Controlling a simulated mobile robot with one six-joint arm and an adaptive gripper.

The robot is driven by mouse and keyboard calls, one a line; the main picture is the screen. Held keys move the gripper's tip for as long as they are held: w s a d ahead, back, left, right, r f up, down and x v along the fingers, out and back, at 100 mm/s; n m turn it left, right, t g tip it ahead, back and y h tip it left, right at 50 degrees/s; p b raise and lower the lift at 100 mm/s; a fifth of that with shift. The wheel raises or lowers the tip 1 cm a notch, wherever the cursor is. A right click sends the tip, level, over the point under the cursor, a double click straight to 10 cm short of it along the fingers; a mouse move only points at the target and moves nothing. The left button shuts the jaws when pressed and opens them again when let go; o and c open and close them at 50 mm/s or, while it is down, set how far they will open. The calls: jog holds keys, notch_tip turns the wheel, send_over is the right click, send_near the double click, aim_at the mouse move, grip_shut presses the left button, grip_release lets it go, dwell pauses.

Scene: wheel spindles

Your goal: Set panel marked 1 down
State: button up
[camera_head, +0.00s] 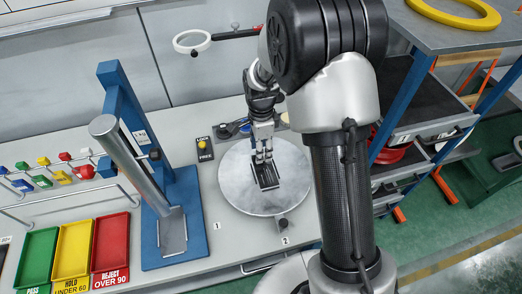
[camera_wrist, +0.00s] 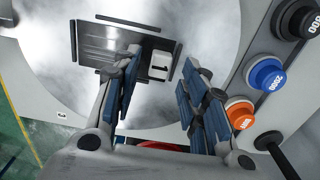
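A dark metallic panel (camera_wrist: 105,42) lies on the round grey turntable (camera_wrist: 210,25), with short black strips along its edges. A small white block (camera_wrist: 160,66) shows at its right end. No number is readable on the panel. My gripper (camera_wrist: 162,62) points down over the panel's right end; its fingers are apart, one on each side of the white block, with gaps visible. In the head view my gripper (camera_head: 264,160) is over the dark panel area (camera_head: 266,181) on the turntable (camera_head: 238,190) and partly hides it.
A blue stand (camera_head: 185,205) with a slanted grey cylinder is left of the turntable. Green, yellow and red trays (camera_head: 110,240) are further left. Several round weights, one blue (camera_wrist: 265,75) and one orange (camera_wrist: 240,115), are near my gripper's right side. A shelf rack (camera_head: 410,105) is at right.

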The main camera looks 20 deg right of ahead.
notch_tip(320, 180, up, 10)
jog(key=p, duration=0.2)
jog(key=s+r+n+t, duration=0.2)
jog(key=s+r+n, duration=0.6)
jog(key=s+r, duration=0.4)
jog(key=s+r+n+t, duration=0.2)
jog(key=s+r+n, duration=0.1)
jog(key=s+n, duration=0.7)
jog(key=s, duration=0.4)
jog(key=shift+r+t, duration=0.15)
jog(key=shift+t, duration=0.15)
notch_tip(320, 180, down, 2)
jog(key=shift+f+b, duration=0.15)
jog(key=shift+b, duration=0.95)
